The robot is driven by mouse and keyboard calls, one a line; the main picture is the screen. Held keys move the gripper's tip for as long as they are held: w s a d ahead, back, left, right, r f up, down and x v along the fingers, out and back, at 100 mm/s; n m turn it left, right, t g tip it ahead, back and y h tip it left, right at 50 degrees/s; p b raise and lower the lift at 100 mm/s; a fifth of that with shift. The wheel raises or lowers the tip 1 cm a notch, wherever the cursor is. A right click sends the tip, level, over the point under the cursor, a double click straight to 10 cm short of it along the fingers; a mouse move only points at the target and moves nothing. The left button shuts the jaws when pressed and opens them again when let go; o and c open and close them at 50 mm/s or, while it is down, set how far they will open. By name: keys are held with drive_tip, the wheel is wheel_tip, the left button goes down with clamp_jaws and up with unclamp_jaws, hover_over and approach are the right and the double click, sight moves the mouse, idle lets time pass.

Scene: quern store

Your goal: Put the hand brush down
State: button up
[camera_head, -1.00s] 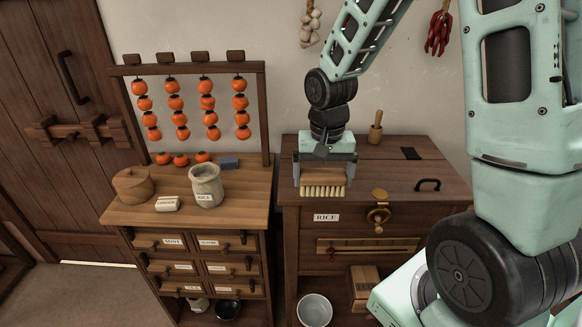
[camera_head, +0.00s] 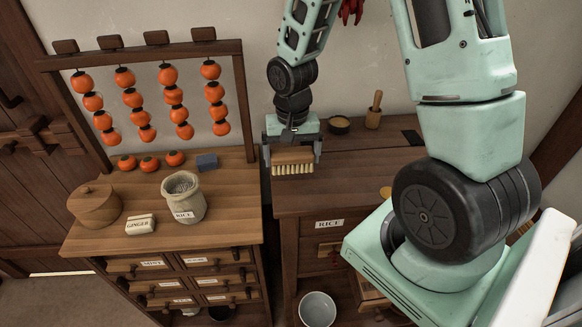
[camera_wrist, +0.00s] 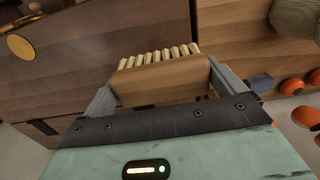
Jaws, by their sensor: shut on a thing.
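The hand brush (camera_head: 293,157) has a wooden back and pale bristles that point down. My gripper (camera_head: 292,164) is shut on it, with one finger at each end of the wooden back. The brush is over the left part of the rice chest's wooden top (camera_head: 345,185), near that top's left edge. Whether the bristles touch the top is hard to tell. In the wrist view the brush (camera_wrist: 160,80) lies between the two grey fingers, with the bristle tips showing beyond the wood.
A bowl (camera_head: 339,125) and a mortar with pestle (camera_head: 374,115) stand behind on the chest. The chest top's middle is clear.

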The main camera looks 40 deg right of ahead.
sight(292, 170)
drive_tip(key=shift+f+p, duration=0.35)
drive_tip(key=shift+f, duration=2.05)
drive_tip(key=shift+f, duration=0.15)
drive_tip(key=o, duration=0.6)
